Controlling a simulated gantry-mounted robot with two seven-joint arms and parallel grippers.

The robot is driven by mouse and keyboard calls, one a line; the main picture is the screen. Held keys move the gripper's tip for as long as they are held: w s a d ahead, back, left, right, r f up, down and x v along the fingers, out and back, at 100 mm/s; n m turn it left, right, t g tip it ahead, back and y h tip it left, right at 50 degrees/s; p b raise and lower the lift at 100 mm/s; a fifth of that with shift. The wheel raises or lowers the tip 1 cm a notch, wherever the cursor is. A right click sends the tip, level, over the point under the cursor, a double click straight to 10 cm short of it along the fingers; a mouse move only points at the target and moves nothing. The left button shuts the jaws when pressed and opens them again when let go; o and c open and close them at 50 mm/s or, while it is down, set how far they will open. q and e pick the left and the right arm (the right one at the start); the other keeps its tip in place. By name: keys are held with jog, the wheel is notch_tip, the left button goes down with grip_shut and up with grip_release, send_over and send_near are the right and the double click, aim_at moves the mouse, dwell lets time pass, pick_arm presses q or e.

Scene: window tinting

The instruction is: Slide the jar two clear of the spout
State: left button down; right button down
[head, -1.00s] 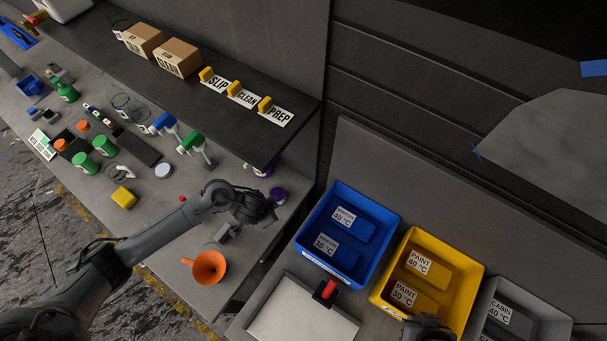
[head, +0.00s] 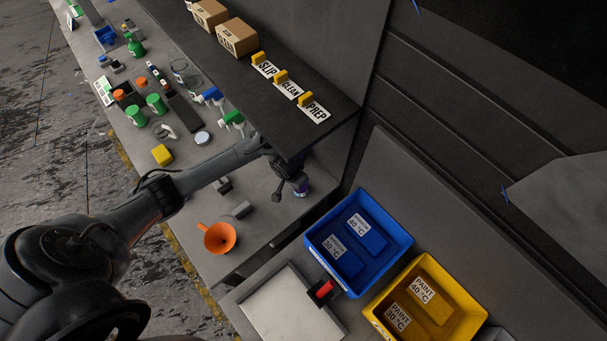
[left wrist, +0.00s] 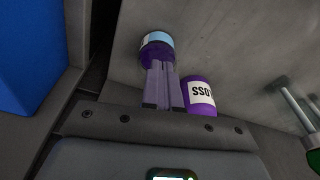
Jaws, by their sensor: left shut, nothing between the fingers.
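My left gripper (head: 290,190) is shut and empty, low over the bench at the shelf's open end. A second purple container with a white label (left wrist: 200,96) is just right of the fingers. I cannot tell which is jar two, or whether the fingers touch either. No spout can be clearly identified. My right gripper is out of view.
The dark shelf (head: 345,103) overhangs the bench beside the gripper. A blue bin (head: 402,226) and a yellow bin (head: 470,290) stand to the right. Spray bottles (head: 232,120) stand further left.

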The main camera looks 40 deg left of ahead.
pick_arm(q)
jog(key=w, duration=0.4)
jog(key=shift+w+a, duration=0.15)
jog(key=shift+w+f, duration=0.15)
jog(key=shift+w, duration=0.1)
jog(key=shift+a+f, duration=0.1)
jog(key=shift+f, duration=0.55)
